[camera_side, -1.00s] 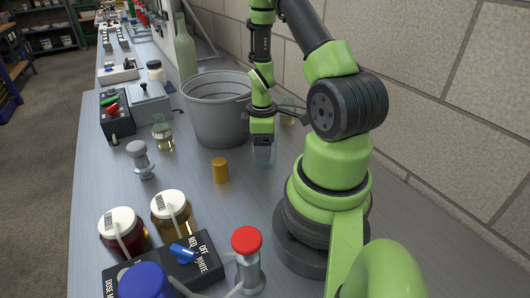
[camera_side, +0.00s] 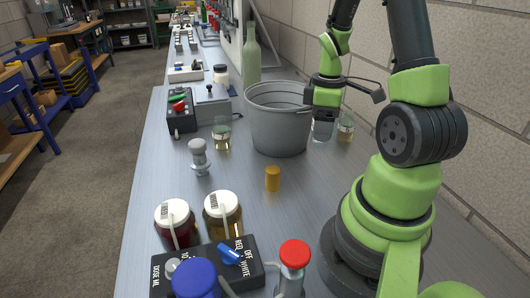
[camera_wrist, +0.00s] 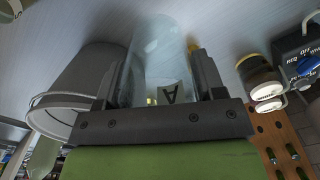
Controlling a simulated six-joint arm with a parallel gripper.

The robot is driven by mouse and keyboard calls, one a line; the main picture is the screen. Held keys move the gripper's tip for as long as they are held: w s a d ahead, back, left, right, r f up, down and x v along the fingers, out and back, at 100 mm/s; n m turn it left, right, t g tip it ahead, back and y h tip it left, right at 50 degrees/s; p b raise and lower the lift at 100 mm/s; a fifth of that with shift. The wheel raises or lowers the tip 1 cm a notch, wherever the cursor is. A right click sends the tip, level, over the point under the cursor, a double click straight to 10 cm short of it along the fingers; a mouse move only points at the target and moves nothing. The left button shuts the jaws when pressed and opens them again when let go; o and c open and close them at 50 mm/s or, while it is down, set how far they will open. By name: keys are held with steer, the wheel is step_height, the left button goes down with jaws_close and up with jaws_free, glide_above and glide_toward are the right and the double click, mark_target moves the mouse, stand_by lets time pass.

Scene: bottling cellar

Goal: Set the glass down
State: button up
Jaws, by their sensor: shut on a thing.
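My gripper (camera_side: 324,108) is shut on a clear, empty-looking glass (camera_side: 322,131), right of the grey bucket. The gripper points down and the glass looks upright. I cannot tell whether its base touches the bench. In the wrist view the glass (camera_wrist: 160,48) sits between both fingers of my gripper (camera_wrist: 160,75); a pale label with a dark letter A shows at its near end. Close to its right in the side view stands another glass (camera_side: 345,128) with a pale band and some yellowish liquid.
The grey bucket (camera_side: 278,130) stands just left. A similar glass (camera_side: 221,134), an amber cylinder (camera_side: 272,179), a grey-capped piece (camera_side: 199,157) and a green bottle (camera_side: 252,55) stand on the bench (camera_side: 240,180). Jars (camera_side: 222,215) and a control box (camera_side: 215,268) are in front.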

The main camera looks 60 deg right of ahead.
steer(key=w+a+r+m, duration=0.2)
steer(key=w+a+m, duration=0.6)
steer(key=w+a, duration=0.25)
steer(key=w+a+r+m, duration=0.2)
steer(key=w+a+m, duration=0.5)
steer(key=w+a, duration=0.4)
steer(key=w+a+f+m, duration=0.2)
steer(key=w+f+m, duration=0.35)
steer(key=m, duration=0.75)
steer(key=shift+m, duration=0.4)
steer(key=f, duration=0.2)
steer(key=w+f, duration=0.1)
steer(key=f, duration=0.5)
steer(key=shift+w+d, duration=0.15)
steer(key=shift+w, duration=0.2)
steer(key=shift+f, duration=0.1)
steer(key=o, duration=1)
steer(key=shift+c, duration=0.2)
